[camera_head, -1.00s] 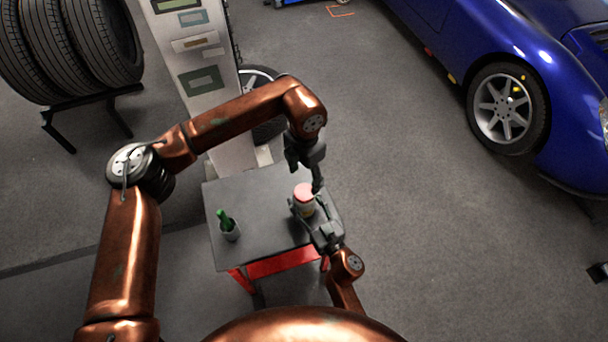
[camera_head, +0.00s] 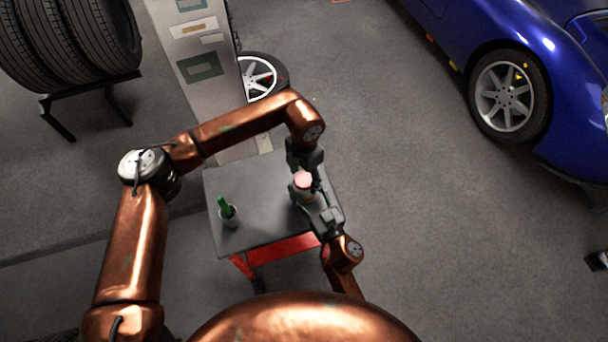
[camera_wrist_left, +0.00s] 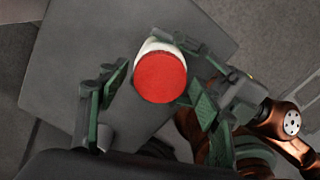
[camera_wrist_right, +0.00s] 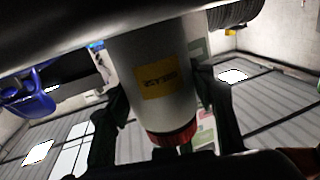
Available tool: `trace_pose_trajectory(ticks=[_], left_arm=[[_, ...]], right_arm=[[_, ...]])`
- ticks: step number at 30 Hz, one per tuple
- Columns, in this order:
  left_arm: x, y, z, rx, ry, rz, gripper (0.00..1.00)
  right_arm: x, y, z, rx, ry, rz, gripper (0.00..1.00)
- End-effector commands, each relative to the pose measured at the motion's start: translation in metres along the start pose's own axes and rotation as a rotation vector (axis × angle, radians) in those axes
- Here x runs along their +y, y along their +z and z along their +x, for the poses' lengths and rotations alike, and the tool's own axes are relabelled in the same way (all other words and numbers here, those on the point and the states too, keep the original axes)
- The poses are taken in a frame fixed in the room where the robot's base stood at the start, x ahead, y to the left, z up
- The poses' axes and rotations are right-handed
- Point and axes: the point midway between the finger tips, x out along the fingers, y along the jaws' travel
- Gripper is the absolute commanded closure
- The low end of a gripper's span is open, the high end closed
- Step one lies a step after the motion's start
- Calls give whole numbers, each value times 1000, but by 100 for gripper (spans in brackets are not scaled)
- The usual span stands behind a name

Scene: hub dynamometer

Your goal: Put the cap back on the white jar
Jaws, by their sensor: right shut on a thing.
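The white jar (camera_wrist_right: 158,85) with a yellow label shows in the right wrist view, which looks upside down. The red cap (camera_wrist_right: 172,137) sits on the jar's mouth there; whether it is tightened cannot be told. In the head view the cap (camera_head: 303,179) is on top of the jar. My right gripper (camera_head: 318,210) is shut on the jar from its near right side. My left gripper (camera_head: 308,172) is over the jar from above. In the left wrist view its fingers are apart, with the cap (camera_wrist_left: 161,77) between and below them, apparently not touching.
The jar is over the right part of a grey-topped table (camera_head: 265,225) with a red frame. A light panel column (camera_head: 195,65) rises behind the table. The table's middle is clear.

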Motion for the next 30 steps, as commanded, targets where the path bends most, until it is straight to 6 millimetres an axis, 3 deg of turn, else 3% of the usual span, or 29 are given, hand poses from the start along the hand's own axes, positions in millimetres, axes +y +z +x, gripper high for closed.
trace_pose_trajectory(ticks=[18,25,26,30], left_arm=[[0,0,0,0,0,0,84],[0,0,0,0,0,8,85],[0,0,0,0,0,8,54],[0,0,0,0,0,7,45]], right_arm=[[0,0,0,0,0,0,100],[0,0,0,0,0,0,100],[0,0,0,0,0,0,100],[0,0,0,0,0,0,100]])
